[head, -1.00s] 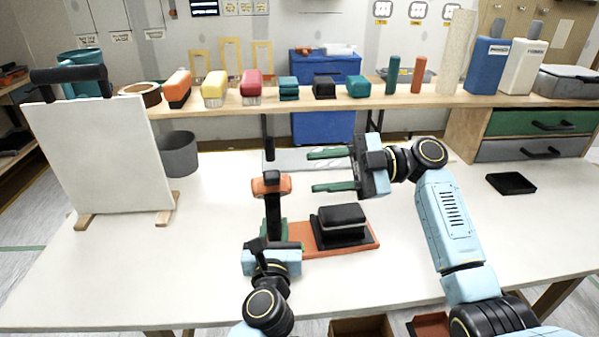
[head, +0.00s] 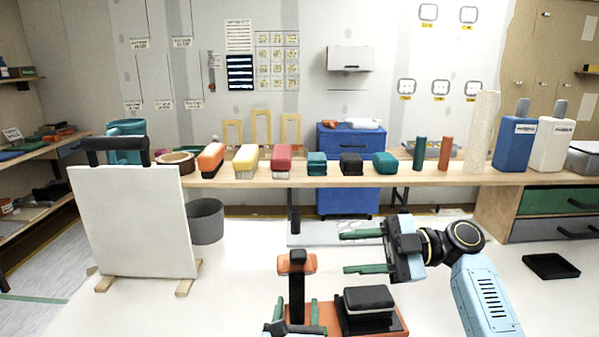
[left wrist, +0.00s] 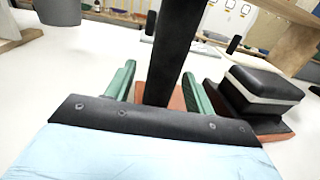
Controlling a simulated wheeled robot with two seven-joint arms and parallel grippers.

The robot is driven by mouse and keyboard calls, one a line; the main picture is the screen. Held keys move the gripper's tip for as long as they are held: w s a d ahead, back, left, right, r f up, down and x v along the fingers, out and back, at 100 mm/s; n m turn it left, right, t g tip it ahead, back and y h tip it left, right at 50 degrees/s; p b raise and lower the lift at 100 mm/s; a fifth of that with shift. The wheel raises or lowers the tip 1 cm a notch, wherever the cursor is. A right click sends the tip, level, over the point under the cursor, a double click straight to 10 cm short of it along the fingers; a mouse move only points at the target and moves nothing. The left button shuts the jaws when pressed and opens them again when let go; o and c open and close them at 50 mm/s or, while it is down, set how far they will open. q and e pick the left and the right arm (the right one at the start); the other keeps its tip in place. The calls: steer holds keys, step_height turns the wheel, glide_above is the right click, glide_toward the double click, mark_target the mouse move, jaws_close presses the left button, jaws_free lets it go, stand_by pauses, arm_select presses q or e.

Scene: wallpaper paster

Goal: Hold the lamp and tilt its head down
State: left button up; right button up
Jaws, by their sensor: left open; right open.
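The lamp's black post (head: 297,292) stands upright, with an orange joint (head: 296,263) near its top and an orange base (head: 392,331) below. A black block with a light band (head: 368,300) sits on the base. My left gripper (head: 298,312) is open, its green fingers on either side of the post. The left wrist view shows the post (left wrist: 176,50) between the fingers, with no clear grip. My right gripper (head: 362,252) is open and empty, right of the joint, its fingers pointing left. I cannot tell which part is the lamp's head.
A white board (head: 135,225) on wooden feet stands at left, with a grey bin (head: 206,222) behind it. A wooden shelf (head: 250,187) holding several coloured blocks runs across the back. A black tray (head: 551,267) lies at right.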

arm_select(q)
steer(key=s, duration=0.8)
steer(key=s+a, duration=0.1)
steer(key=s, duration=0.3)
